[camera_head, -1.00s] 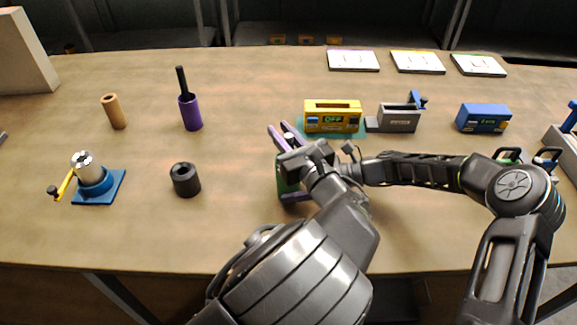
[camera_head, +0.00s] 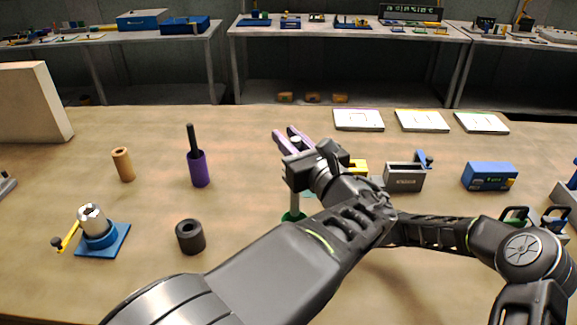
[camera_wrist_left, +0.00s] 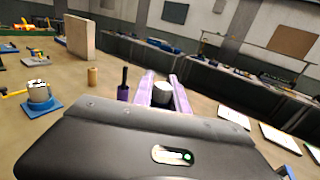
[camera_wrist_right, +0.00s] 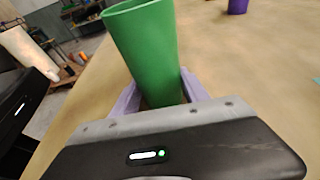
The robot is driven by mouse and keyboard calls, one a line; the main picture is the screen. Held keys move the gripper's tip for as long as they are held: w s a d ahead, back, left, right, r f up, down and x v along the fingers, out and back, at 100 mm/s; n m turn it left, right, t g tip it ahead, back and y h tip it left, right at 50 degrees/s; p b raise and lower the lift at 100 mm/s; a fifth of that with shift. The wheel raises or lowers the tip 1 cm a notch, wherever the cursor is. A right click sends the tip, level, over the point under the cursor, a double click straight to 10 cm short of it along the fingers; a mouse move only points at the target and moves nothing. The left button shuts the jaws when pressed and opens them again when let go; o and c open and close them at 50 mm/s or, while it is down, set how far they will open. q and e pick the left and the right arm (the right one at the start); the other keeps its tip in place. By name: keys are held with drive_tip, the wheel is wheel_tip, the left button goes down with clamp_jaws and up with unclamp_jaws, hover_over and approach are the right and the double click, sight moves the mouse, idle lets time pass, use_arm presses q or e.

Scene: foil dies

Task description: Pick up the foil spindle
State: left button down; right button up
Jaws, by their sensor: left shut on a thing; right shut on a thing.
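The foil spindle is a grey rod (camera_head: 295,188) standing roughly upright below my left gripper (camera_head: 290,138). The left gripper's lavender fingers are shut on it, and its pale top (camera_wrist_left: 162,90) shows between them in the left wrist view. The spindle's lower part reaches the green holder (camera_head: 292,216), which is mostly hidden by my left arm in the head view. I cannot tell whether the tip is still inside. My right gripper (camera_wrist_right: 158,92) is shut on the green tube-shaped holder (camera_wrist_right: 147,45) in its wrist view; the left arm hides this gripper in the head view.
To the left are a purple holder (camera_head: 199,170) with a black rod, a tan cylinder (camera_head: 123,164), a dark hollow cylinder (camera_head: 190,237) and a blue-based fixture (camera_head: 98,236). A grey box (camera_head: 404,177) and blue box (camera_head: 489,176) stand right. White cards (camera_head: 421,120) lie behind.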

use_arm(q)
drive_tip(key=shift+r, duration=1.85)
use_arm(e)
drive_tip(key=o, duration=1.1)
drive_tip(key=shift+d, duration=0.1)
drive_tip(key=v, duration=1.2)
use_arm(q)
drive_tip(key=shift+f, duration=0.1)
